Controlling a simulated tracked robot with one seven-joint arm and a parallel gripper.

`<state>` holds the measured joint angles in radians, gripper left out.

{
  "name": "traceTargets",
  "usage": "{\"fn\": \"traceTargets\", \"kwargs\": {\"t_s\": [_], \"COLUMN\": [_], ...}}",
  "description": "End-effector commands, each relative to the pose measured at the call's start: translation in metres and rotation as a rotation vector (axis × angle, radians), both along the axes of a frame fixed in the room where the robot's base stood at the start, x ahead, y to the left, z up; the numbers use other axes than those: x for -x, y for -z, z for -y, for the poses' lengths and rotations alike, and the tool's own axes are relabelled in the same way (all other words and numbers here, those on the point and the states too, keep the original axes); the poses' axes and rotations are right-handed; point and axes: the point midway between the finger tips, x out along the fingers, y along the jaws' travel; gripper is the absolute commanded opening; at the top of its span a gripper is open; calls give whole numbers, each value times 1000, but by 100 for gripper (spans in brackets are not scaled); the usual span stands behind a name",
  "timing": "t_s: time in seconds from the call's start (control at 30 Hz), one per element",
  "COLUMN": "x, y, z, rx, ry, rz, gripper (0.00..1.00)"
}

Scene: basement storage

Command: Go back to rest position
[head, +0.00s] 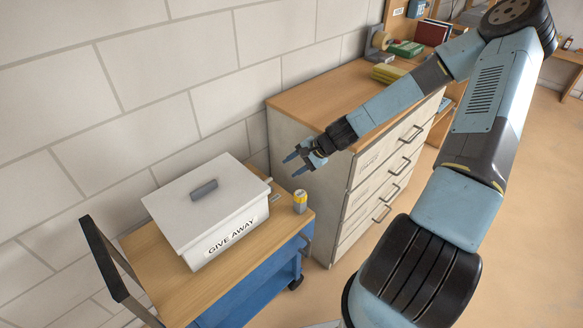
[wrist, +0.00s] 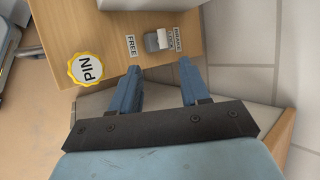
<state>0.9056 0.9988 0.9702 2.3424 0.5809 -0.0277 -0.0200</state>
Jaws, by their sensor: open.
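My gripper (head: 296,158) is open and empty, with its two blue fingers apart. In the head view it hangs in the air at the near end of the drawer cabinet (head: 325,88), above and beyond the right end of the cart. The wrist view shows the open fingers (wrist: 161,88) pointing toward the cart's wooden top, with nothing between them.
A white lidded box (head: 205,208) marked GIVE AWAY stands on the wooden-topped blue cart (head: 162,268). Floor at right is clear.

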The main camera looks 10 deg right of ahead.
Motion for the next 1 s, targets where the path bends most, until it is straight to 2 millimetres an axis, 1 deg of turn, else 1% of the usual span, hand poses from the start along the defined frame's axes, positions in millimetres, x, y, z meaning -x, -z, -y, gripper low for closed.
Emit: {"fn": "traceTargets", "kwargs": {"t_s": [0.4, 0.57, 0.77, 1.0], "x": [0, 3, 14, 26], "y": [0, -3, -16, -40], "z": [0, 2, 8, 19], "rx": [2, 36, 138, 268], "ry": [-1, -34, -135, -256], "rz": [1, 9, 33, 62], "gripper": [46, 46, 46, 46]}}
